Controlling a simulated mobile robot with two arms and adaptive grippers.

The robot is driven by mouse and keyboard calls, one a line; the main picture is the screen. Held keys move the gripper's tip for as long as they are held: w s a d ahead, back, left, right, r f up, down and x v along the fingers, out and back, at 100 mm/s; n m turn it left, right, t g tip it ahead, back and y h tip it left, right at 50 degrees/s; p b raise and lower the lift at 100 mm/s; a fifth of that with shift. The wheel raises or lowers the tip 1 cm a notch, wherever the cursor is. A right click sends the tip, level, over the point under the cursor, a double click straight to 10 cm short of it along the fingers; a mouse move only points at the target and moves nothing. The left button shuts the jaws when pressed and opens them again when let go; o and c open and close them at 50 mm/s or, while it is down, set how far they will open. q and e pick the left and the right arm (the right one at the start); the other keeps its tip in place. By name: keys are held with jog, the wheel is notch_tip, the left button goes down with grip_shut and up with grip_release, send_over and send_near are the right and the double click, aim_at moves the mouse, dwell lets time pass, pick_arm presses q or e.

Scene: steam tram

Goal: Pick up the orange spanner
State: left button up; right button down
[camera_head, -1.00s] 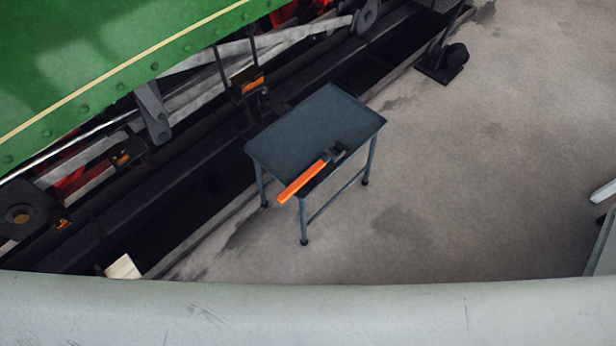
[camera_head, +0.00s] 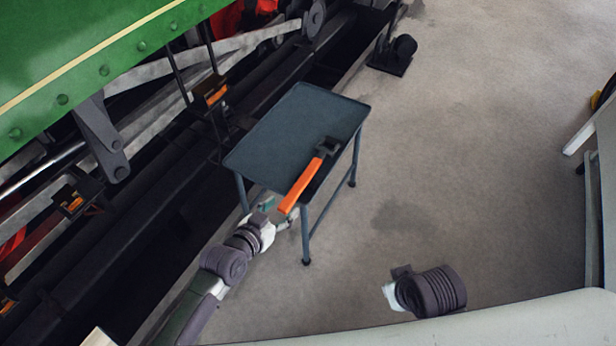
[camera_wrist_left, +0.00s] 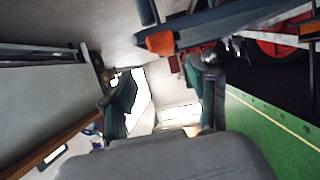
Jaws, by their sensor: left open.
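The orange spanner (camera_head: 300,186) lies on the dark blue-grey table (camera_head: 290,120). Its dark jaw end points to the far right and its orange handle reaches past the near edge. Part of what looks like my right arm shows low at the right, with no fingers visible.
The green tram (camera_head: 80,50), with its rods and wheels, stands at the left beside a dark pit (camera_head: 150,215). A black stand (camera_head: 392,55) is on the floor beyond the table. The concrete floor (camera_head: 480,150) to the right is clear.

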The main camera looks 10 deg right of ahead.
aim_at(294, 191)
pick_arm(q)
jog(key=x, duration=0.3)
jog(key=shift+w+f+b, duration=0.1)
jog(key=shift+w+b, duration=0.1)
jog(key=shift+b, duration=0.15)
jog(key=b+x, duration=0.1)
jog(key=x, duration=0.1)
jog(key=b+x, duration=0.1)
jog(key=x, duration=0.1)
jog(key=shift+w, duration=0.55)
grip_shut()
pick_arm(e)
jog(key=shift+s+r, duration=0.55)
jog(key=shift+r, duration=0.3)
